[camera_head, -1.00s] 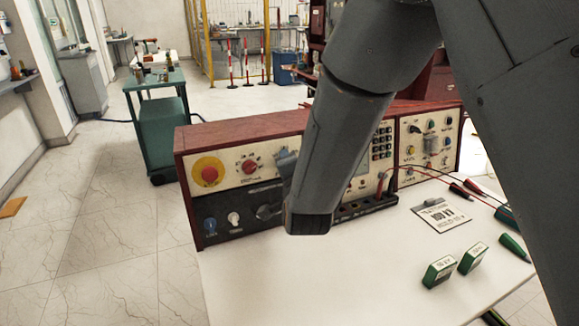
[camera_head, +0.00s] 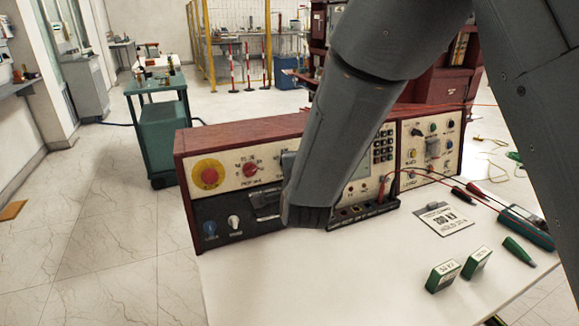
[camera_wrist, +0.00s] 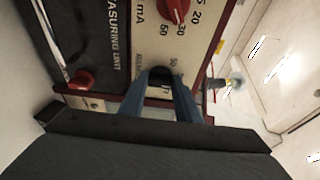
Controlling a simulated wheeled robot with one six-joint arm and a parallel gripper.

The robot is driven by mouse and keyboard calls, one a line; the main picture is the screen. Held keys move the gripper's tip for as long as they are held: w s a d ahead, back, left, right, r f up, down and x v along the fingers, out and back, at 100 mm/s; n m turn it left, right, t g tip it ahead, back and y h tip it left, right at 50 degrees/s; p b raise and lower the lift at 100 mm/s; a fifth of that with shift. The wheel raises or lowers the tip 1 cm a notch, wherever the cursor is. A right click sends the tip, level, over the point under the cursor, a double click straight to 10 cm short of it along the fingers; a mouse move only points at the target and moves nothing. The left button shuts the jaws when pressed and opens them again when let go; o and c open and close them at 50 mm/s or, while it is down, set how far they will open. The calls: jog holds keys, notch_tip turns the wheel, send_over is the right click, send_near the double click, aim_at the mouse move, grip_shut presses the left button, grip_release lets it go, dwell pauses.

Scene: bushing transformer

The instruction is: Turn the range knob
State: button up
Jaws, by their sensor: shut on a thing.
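In the wrist view, the two blue-grey fingers of my gripper (camera_wrist: 160,90) reach up to the pale panel and are closed around a dark knob (camera_wrist: 160,72). The fingers cover most of this knob, so its pointer is hard to see. Scale marks with a "50" and blurred sideways lettering stand beside it. A red knob (camera_wrist: 174,9) with a "20", "30" and "mA" scale sits further up, apart from the fingers. In the head view, my arm hides the fingertips and the held knob in front of the console (camera_head: 240,140).
A red stop button (camera_head: 209,174) and a red rotary knob (camera_head: 250,169) are on the console's left part. A label card (camera_head: 443,219), two green-sided blocks (camera_head: 442,276) and test leads lie on the white table (camera_head: 330,280). The table's front left is clear.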

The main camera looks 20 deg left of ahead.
jog(key=o, duration=1)
jog(key=shift+o, duration=0.2)
jog(key=shift+s, duration=0.1)
jog(key=b+v, duration=0.1)
jog(key=v, duration=0.6)
jog(key=shift+s+d, duration=0.2)
jog(key=shift+s, duration=0.05)
jog(key=d+f+n+g+h, duration=0.2)
jog(key=d+f+n+g, duration=0.15)
jog(key=d, duration=0.85)
jog(key=d+f+n+g+h, duration=0.3)
jog(key=d+f, duration=0.1)
jog(key=d, duration=0.7)
jog(key=s+d+n+g+h+p, duration=0.1)
jog(key=s+d+n+g, duration=0.3)
jog(key=s+d, duration=1.2)
jog(key=d+g+h, duration=0.1)
jog(key=d+g, duration=0.2)
jog(key=shift+s+f+n, duration=0.15)
jog(key=shift+f+n, duration=0.2)
